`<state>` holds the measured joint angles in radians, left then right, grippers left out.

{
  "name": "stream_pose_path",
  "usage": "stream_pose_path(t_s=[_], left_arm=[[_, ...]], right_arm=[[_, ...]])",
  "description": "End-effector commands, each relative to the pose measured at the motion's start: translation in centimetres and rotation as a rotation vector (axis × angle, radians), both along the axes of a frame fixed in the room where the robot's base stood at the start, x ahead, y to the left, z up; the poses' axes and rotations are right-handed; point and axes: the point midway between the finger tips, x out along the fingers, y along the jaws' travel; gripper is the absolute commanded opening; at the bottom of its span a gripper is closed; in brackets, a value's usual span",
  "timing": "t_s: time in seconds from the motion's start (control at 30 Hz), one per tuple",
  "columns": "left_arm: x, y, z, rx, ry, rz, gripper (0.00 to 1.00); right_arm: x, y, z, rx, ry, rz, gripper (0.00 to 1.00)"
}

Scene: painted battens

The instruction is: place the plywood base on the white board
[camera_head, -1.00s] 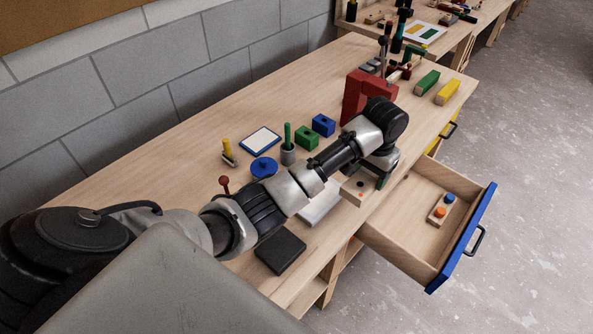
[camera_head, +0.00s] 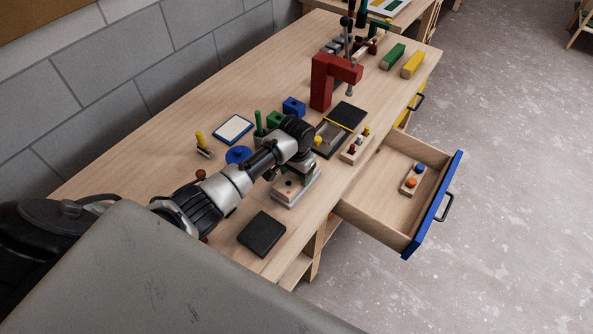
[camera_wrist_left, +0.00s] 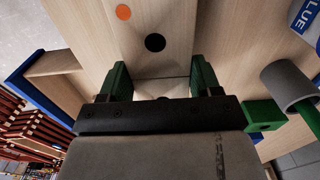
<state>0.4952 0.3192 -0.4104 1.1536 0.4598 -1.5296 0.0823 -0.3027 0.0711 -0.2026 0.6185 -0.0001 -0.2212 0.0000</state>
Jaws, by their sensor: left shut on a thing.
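The plywood base (camera_head: 287,186) is a pale wooden block with dark and orange round marks on top. My left gripper (camera_head: 300,173) is shut on it, with green fingers on either side. In the left wrist view the base (camera_wrist_left: 155,22) shows an orange and a black spot and lies between the fingers (camera_wrist_left: 160,82). The white board (camera_head: 297,198) is on the bench under the base and mostly hidden by it. I cannot tell whether the base touches the board or hangs just above it. My right gripper is not in view.
A black pad (camera_head: 262,234) lies just in front of the board. A blue round lid (camera_head: 238,155) and a green peg in a grey holder (camera_head: 259,124) stand behind. An open blue-fronted drawer (camera_head: 432,208) juts out at right. A red clamp-like frame (camera_head: 322,82) stands farther back.

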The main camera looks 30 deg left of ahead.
Motion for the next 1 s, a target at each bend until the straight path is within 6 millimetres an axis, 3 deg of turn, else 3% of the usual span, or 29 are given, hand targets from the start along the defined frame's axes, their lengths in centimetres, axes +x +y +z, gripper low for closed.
stream_pose_path(t_s=[0.33,0.37,0.53,0.83,1.0], left_arm=[[0.0,0.0,-0.4,0.000,-0.001,0.000,0.39],[0.0,0.0,-0.4,0.000,-0.001,0.000,0.65],[0.0,0.0,-0.3,0.001,-0.001,0.000,0.89],[0.0,0.0,0.0,0.001,-0.002,-0.001,0.89],[0.1,-0.1,2.0,0.000,-0.004,-0.002,0.89]], right_arm=[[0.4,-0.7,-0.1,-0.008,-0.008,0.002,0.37],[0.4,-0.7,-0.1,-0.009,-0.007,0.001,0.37],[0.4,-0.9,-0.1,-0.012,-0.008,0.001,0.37],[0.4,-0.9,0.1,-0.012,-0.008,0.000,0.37],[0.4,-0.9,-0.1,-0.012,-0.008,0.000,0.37]])
